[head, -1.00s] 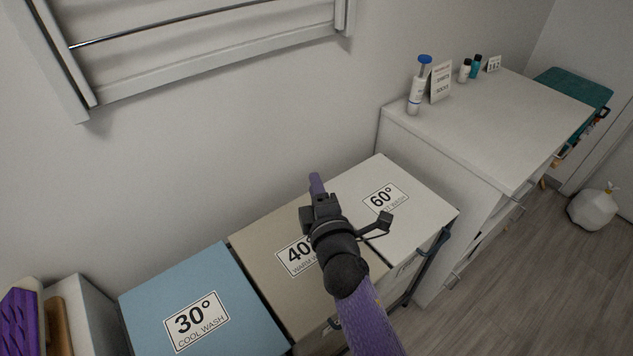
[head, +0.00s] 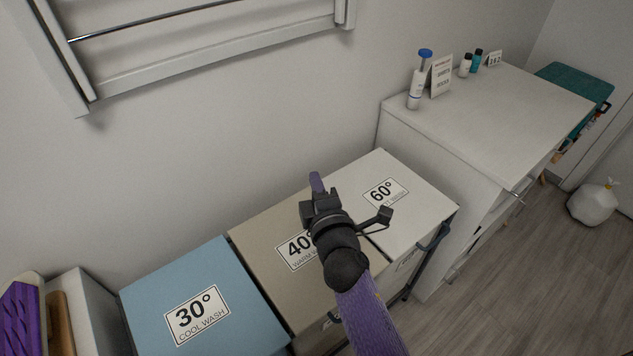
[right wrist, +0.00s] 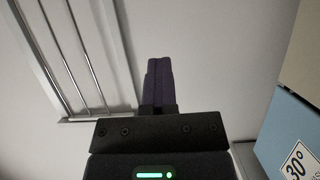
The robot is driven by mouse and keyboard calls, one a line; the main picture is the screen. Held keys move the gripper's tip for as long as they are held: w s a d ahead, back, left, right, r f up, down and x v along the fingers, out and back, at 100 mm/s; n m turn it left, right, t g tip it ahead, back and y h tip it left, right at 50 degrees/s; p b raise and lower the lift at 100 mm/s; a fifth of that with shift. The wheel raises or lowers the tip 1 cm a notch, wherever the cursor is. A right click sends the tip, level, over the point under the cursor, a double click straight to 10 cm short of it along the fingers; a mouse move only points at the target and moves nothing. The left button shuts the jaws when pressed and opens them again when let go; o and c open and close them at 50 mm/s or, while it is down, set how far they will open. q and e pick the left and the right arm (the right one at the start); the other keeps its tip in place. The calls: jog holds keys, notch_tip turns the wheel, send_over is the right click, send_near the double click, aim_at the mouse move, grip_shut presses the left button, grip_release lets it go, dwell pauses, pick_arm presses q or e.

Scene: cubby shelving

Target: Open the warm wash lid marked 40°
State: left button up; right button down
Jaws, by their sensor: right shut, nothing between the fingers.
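The warm wash lid marked 40° (head: 268,226) is beige and lies shut between the blue 30° lid (head: 180,283) and the white 60° lid (head: 398,176) in the head view. My right gripper (head: 316,182) is above the beige lid, near its border with the white lid, and covers part of the 40° label. I cannot tell its exact height over the lid. In the right wrist view its purple fingers (right wrist: 157,82) are together and empty, with the wall behind them. The 30° lid also shows at the right wrist view's right edge (right wrist: 283,125). My left gripper is out of view.
A white cabinet (head: 490,115) stands right of the bins, with a blue-capped bottle (head: 416,88), a sign (head: 441,76) and small bottles on top. A drying rack (head: 215,57) hangs on the wall.

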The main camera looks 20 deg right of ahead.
dwell(0.4)
jog(key=c, duration=0.9)
grip_release()
jog(key=shift+c, duration=0.2)
